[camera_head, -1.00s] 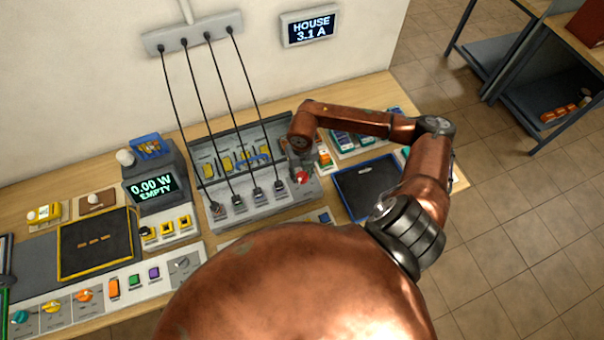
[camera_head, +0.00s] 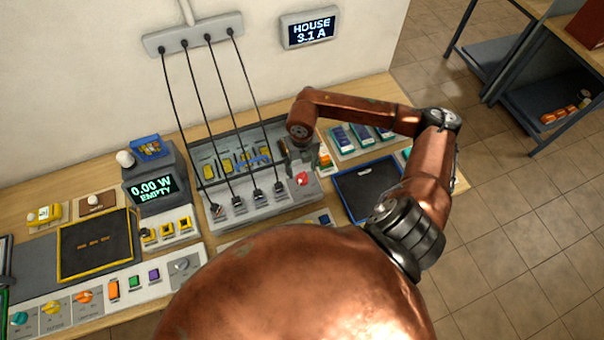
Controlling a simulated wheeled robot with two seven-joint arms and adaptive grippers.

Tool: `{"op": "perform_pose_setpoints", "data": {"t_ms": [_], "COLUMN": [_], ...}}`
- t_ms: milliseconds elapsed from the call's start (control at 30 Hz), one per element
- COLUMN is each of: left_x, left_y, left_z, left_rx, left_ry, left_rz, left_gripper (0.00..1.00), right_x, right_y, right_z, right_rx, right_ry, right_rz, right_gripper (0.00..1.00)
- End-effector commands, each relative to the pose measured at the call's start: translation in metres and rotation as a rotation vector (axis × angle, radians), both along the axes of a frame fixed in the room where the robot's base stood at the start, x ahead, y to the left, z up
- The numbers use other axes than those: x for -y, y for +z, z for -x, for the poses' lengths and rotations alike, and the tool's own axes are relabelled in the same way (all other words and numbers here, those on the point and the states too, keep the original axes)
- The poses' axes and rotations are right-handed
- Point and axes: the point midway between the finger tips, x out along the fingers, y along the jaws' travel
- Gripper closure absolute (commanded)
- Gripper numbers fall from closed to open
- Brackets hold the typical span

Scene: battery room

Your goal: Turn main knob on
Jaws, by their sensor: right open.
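A red knob (camera_head: 302,179) sits at the right front of the grey cabled panel (camera_head: 276,203) on the bench; any label on it is too small to read. My right gripper (camera_head: 299,169) is open and points down just behind and above the red knob, its fingers small and partly hidden by my own wrist. I cannot tell whether it touches the knob. My left gripper is not in view.
Several black cables (camera_head: 219,115) hang from a wall strip (camera_head: 192,35) to the panel. A blue-edged tray (camera_head: 366,188) lies right of it. A meter reading 0.00 W EMPTY (camera_head: 151,188) stands left. A wall display (camera_head: 309,29) reads HOUSE 3.1 A.

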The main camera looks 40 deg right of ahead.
Motion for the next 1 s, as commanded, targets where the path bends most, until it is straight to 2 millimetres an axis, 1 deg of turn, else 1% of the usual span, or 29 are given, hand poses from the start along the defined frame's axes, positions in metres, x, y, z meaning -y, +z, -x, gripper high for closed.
{"op": "perform_pose_setpoints", "data": {"t_ms": [33, 100, 200, 300, 400, 533, 1000], "left_x": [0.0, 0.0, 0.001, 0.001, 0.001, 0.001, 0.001], "left_y": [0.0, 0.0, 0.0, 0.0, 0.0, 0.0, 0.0], "left_z": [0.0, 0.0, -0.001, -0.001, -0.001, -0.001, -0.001], "left_rx": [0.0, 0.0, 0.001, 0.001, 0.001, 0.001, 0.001], "left_ry": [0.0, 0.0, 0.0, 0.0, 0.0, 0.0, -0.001], "left_rz": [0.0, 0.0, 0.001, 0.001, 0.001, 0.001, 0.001], "left_gripper": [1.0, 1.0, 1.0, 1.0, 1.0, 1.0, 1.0], "right_x": [0.001, 0.0, 0.001, 0.0, 0.0, 0.0, 0.0], "right_y": [0.012, 0.026, 0.043, 0.055, 0.062, 0.066, 0.065], "right_z": [0.0, -0.001, 0.0, 0.0, 0.0, 0.001, 0.001], "right_rx": [0.003, 0.003, 0.001, 0.001, 0.0, -0.001, -0.002], "right_ry": [0.001, 0.001, 0.001, 0.001, 0.0, 0.0, 0.0], "right_rz": [0.003, 0.002, 0.003, 0.0, 0.001, 0.001, 0.0], "right_gripper": [0.49, 0.49, 0.49, 0.49, 0.49, 0.49, 0.49]}}
